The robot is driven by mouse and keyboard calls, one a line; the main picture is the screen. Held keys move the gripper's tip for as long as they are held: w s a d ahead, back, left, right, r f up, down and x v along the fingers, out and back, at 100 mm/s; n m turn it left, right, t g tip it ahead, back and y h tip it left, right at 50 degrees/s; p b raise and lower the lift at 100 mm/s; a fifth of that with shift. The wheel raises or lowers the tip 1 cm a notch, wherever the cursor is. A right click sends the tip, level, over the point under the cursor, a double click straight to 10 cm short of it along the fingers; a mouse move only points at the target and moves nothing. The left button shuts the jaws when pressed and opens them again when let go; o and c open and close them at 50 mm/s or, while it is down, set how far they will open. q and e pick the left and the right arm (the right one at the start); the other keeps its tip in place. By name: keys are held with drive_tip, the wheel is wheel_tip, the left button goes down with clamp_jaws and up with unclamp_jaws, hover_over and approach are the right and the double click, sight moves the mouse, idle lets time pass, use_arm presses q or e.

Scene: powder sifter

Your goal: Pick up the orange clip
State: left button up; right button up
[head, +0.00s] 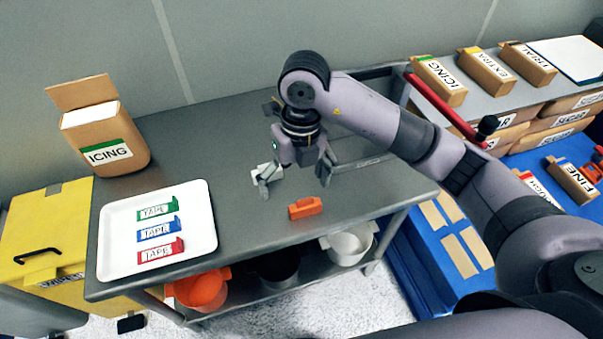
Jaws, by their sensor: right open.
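The orange clip (305,208) lies on the grey metal table (255,213), near its front edge. My right gripper (295,184) is above the table just behind the clip, with its fingers spread apart and nothing between them. It does not touch the clip. A small white object (267,171) is beside the gripper's left finger, partly hidden by it. My left gripper is not in view.
A white tray (108,262) with green, blue and red tape clips is at the table's left. An ICING box (105,150) stands behind it. Orange (202,290) and white (349,247) buckets sit on the lower shelf. A red bar (440,108) is at right.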

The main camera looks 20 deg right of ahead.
sight(304, 203)
drive_tip(key=w+d+r+m+t+h, duration=0.1)
drive_tip(key=w+d+r, duration=0.1)
drive_tip(key=w+d, duration=0.1)
wheel_tip(304, 203, down, 10)
drive_tip(key=p, duration=0.3)
drive_tip(key=shift+a+f, duration=0.1)
drive_tip(key=shift+f, duration=0.65)
drive_tip(key=f+p, duration=0.1)
drive_tip(key=f, duration=0.1)
drive_tip(key=f+p, duration=0.1)
drive_tip(key=f, duration=0.1)
drive_tip(key=shift+w+d, duration=0.15)
drive_tip(key=shift+d, duration=0.05)
drive_tip(key=shift+f, duration=0.6)
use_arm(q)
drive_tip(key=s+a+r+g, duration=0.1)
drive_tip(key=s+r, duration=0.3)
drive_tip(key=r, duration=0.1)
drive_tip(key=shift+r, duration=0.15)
use_arm(e)
drive_tip(key=shift+c, duration=0.5)
drive_tip(key=c, duration=0.9)
